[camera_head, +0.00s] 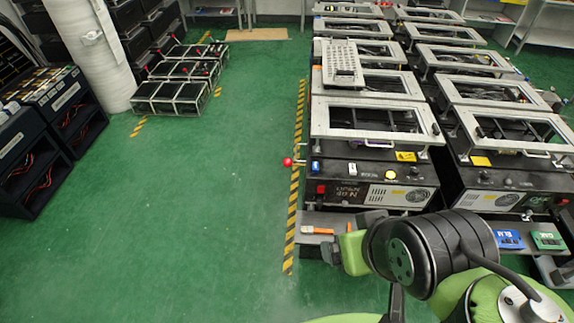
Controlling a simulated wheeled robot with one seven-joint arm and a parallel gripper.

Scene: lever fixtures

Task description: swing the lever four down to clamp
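A lever with a red ball knob (287,162) sticks out to the left from the side of the nearest machine (372,185), a black box with a white hinged frame (372,119) raised over its top. No number shows on this lever, so I cannot tell whether it is lever four. My green and black arm reaches in from the lower right. My gripper (331,252) is at the arm's left end, below and to the right of the red knob and apart from it. Its fingers are small and partly hidden, so its opening does not show.
A shelf (314,222) in front of the machine holds an orange-handled tool (317,230). Blue (509,239) and green (547,240) boxes lie at right. More framed machines stand behind and to the right. Green floor (200,200) left of the striped line (294,190) is clear.

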